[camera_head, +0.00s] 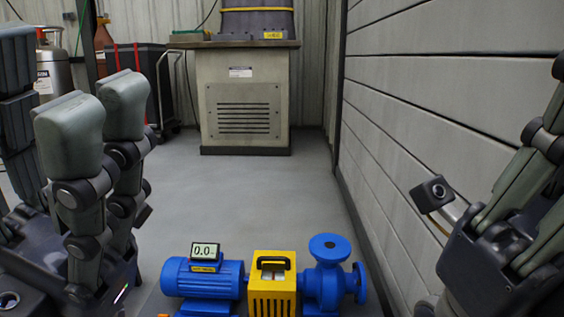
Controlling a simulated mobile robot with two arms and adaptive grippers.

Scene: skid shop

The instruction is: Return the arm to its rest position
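My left gripper (52,88) is at the left edge of the head view. Its thick grey fingers point up and stand apart, with nothing held between them. My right gripper (530,190) is at the right edge and is partly cut off by the frame. A small camera on a bracket sticks out to its left. Its fingertips are not clearly visible, so I cannot tell whether it is open. No object shows in it. Both grippers are apart from the blue pump set.
A blue motor (203,279), yellow guard (272,285) and blue pump (328,275) stand front centre. A beige cabinet (242,105) stands at the back, beside a black cart (140,88). A grey panelled wall (430,100) runs along the right. The middle floor is clear.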

